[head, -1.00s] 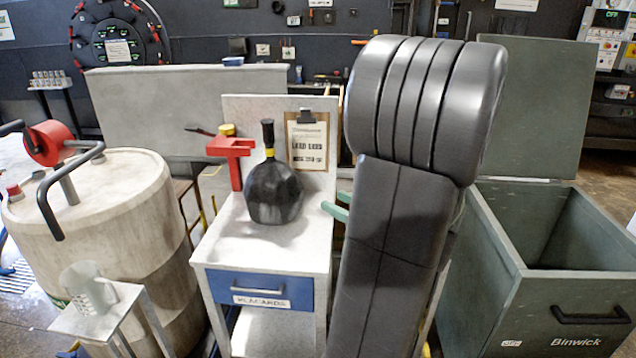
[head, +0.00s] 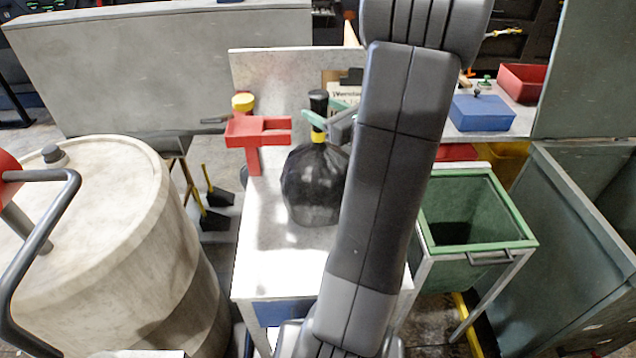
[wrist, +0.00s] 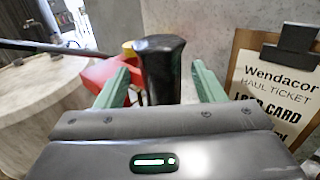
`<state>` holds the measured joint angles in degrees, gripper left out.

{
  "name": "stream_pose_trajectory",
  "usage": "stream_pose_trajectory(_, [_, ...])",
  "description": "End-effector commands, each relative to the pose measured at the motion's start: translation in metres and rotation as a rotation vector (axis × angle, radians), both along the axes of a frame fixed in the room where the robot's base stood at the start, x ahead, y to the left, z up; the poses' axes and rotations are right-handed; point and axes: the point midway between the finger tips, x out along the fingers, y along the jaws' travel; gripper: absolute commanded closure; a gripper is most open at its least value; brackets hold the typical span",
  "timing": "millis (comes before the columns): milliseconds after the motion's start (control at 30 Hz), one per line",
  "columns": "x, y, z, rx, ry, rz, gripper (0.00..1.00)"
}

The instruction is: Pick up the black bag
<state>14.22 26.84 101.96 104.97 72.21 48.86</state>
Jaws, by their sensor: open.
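The black bag (head: 313,188) stands upright on the white-topped cabinet (head: 280,262), with a yellow band around its gathered neck. My gripper (head: 325,121) is at the bag's neck, just below its black top. In the wrist view the neck's black top (wrist: 160,62) stands between the two green fingers of my gripper (wrist: 158,88). The fingers are open, with a gap on each side of the neck. The body of the bag is hidden below the gripper in the wrist view, and my arm covers its right edge in the head view.
A red stand (head: 256,137) is close left of the bag. A clipboard ticket (wrist: 277,92) leans on the panel behind. A large drum (head: 110,235) stands left, a green bin (head: 470,215) right, and a blue box (head: 482,113) sits on a table behind.

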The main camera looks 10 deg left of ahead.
Motion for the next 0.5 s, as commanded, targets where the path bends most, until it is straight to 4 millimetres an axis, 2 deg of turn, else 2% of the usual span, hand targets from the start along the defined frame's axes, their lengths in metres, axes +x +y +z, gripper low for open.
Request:
stream_pose_trajectory(233, [0.022, 0.028, 0.002, -0.001, 0.001, 0.003, 0.38])
stream_pose_trajectory(500, [0.026, 0.033, 0.000, -0.001, -0.001, 0.000, 0.38])
